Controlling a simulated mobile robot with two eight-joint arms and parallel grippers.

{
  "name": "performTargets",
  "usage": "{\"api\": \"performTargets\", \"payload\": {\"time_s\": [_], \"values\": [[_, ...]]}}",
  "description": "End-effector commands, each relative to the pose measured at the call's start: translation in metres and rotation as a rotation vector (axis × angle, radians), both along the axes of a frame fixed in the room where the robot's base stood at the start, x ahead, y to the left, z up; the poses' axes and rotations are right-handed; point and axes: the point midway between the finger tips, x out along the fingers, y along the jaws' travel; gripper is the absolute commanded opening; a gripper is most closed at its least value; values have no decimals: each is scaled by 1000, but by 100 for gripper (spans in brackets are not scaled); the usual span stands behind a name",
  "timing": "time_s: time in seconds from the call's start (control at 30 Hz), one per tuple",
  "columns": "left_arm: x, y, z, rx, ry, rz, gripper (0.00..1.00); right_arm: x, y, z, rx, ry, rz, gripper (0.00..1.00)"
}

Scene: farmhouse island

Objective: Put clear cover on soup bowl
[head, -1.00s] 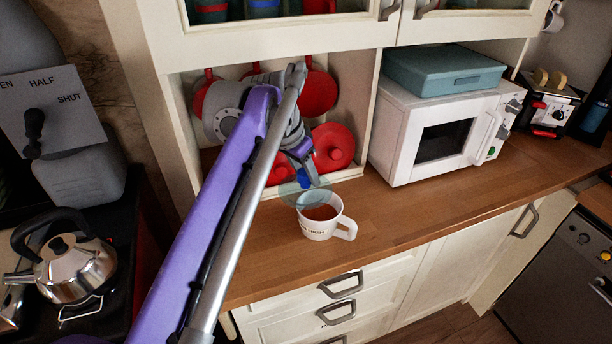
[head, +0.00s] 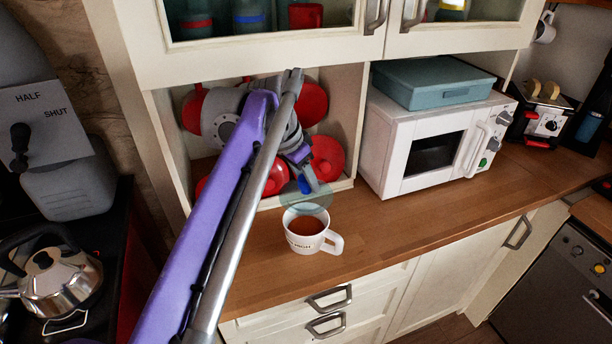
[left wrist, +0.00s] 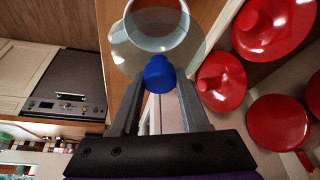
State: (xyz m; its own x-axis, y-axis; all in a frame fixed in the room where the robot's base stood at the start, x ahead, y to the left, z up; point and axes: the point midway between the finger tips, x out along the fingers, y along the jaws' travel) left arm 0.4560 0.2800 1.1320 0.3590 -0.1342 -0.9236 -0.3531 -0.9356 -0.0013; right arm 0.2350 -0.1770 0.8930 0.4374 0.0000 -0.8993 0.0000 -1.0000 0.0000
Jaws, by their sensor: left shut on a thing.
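The soup bowl (head: 308,244) is a white mug-like bowl with a handle and brown soup, upright on the wooden counter. My left gripper (head: 308,184) is shut on the blue knob (head: 303,185) of the clear cover (head: 292,207). The see-through, pale teal cover is above the counter and overlaps the bowl's far rim in the head view. In the left wrist view, the blue knob (left wrist: 159,74) sits between the fingers, with the cover (left wrist: 122,52) beyond it and part of the bowl behind the cover. I cannot tell the exact gap between cover and bowl. My right gripper is not in view.
A white microwave (head: 396,150) with a teal box (head: 436,84) on top stands to the right. A kettle (head: 62,280) is at lower left. The counter right of the bowl is clear.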

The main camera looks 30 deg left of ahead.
Motion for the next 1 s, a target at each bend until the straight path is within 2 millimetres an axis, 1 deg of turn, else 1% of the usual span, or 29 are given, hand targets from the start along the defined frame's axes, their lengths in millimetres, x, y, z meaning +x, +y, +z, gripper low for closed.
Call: {"api": "performTargets", "payload": {"time_s": [0.03, 0.5, 0.7, 1.0], "values": [[0, 0, -6, -1, 1, 0, 0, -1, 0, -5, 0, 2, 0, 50], [0, 0, -50, -1, 1, 0, 0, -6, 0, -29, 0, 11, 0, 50], [0, 0, -57, 0, 0, 0, 0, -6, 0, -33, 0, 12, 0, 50], [0, 0, -57, 0, 0, 0, 0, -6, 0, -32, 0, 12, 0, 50]]}}
